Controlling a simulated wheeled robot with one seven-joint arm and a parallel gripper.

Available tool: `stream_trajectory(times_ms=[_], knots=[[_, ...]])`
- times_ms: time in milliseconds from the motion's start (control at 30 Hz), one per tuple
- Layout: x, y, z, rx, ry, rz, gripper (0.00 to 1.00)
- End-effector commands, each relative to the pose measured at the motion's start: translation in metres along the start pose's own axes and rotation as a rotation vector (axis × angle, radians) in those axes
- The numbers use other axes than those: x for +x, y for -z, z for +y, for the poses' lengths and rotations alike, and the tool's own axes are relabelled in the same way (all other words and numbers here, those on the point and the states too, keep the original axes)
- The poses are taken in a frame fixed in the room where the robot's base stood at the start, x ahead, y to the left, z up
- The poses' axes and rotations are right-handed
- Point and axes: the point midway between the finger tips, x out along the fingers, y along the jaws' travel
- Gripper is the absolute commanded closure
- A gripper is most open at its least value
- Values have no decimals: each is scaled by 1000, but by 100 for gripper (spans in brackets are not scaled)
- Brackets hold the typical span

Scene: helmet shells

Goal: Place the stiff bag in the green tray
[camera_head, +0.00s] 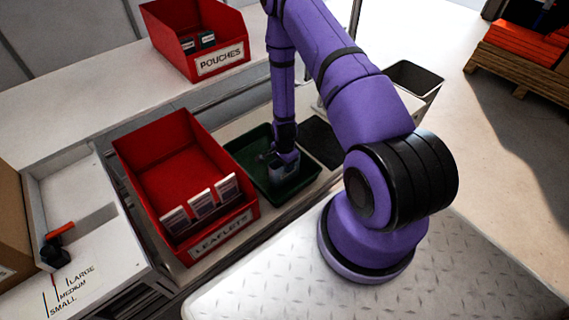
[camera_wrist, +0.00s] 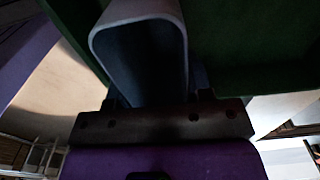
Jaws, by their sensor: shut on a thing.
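The green tray (camera_head: 242,151) lies in the middle of the head view, just right of the red leaflets bin. My gripper (camera_head: 283,162) points down over the tray, within its outline. It is shut on the stiff bag (camera_head: 287,173), a small grey-blue piece at the fingertips. In the wrist view the bag (camera_wrist: 137,12) looks like a pale, open-ended sleeve with a dark inside, reaching from the gripper toward the tray's green surface (camera_wrist: 250,45). The gripper hides part of the bag. I cannot tell whether the bag touches the tray floor.
The red leaflets bin (camera_head: 180,165) holds several leaflets and stands close left of the tray. A red pouches bin (camera_head: 195,40) sits on the back shelf. A dark mat (camera_head: 322,142) lies right of the tray, and a grey open bin (camera_head: 415,80) stands farther right.

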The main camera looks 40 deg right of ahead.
Motion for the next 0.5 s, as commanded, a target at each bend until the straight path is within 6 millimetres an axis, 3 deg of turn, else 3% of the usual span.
stream_trajectory(times_ms=[367,400,500], knots=[[4,0,0,0,0,0,77],[3,0,0,0,1,0,44],[3,0,0,0,1,0,28]])
